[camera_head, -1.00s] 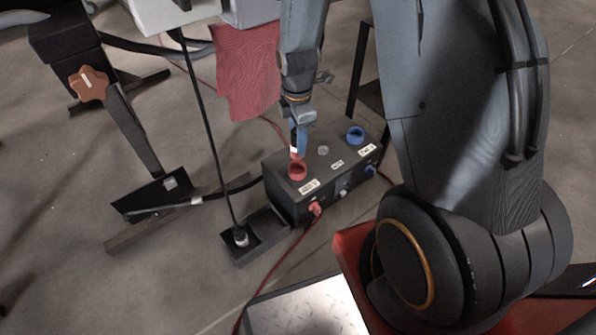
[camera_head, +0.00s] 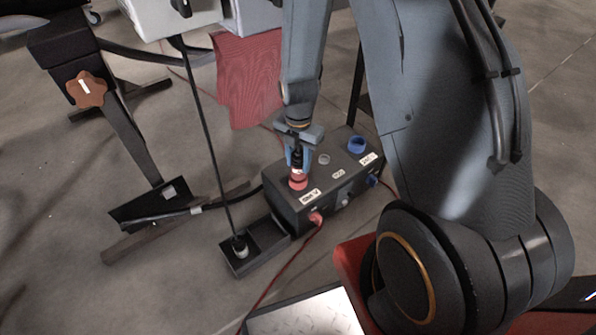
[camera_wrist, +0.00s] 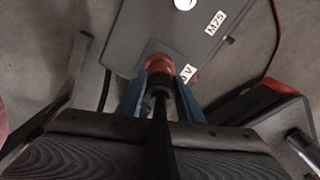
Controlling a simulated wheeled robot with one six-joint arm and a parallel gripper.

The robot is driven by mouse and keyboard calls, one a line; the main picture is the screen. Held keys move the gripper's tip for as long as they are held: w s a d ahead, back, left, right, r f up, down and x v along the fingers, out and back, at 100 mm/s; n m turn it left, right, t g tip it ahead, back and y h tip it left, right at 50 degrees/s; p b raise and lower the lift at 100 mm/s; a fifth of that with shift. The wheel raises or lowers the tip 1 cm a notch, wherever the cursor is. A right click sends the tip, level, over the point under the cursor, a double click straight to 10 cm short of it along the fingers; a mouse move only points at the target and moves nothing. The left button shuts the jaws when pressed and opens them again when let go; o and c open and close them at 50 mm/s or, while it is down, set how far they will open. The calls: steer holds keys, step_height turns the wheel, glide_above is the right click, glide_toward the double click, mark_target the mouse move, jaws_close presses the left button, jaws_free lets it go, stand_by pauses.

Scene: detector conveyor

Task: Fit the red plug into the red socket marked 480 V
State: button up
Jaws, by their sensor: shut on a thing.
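The dark box (camera_head: 335,186) stands on the floor with the red socket (camera_head: 298,183) on the left of its top, behind a partly hidden label. My gripper (camera_head: 298,160) is above this socket, its blue fingers shut on the plug (camera_head: 298,166), whose body looks black. The plug points down and its lower end meets the socket mouth; I cannot tell how deep it sits. In the wrist view my gripper (camera_wrist: 160,100) holds the black plug body (camera_wrist: 160,88) in line with the red ring (camera_wrist: 158,62), and the label is partly covered.
A blue socket (camera_head: 357,145) and a grey round socket (camera_head: 323,159) are on the same box top. A red connector (camera_head: 316,217) with a cable is on its front. A black tray (camera_head: 268,245) lies at its left; a red cloth (camera_head: 248,80) hangs behind.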

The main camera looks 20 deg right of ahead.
mark_target(298, 169)
steer(key=shift+f+b, duration=0.65)
steer(key=shift+f, duration=1.1)
steer(key=shift+f, duration=0.15)
steer(key=o, duration=1.2)
steer(key=shift+c, duration=0.2)
step_height(298, 169, up, 12)
steer(key=p, duration=0.5)
steer(key=shift+r, duration=0.2)
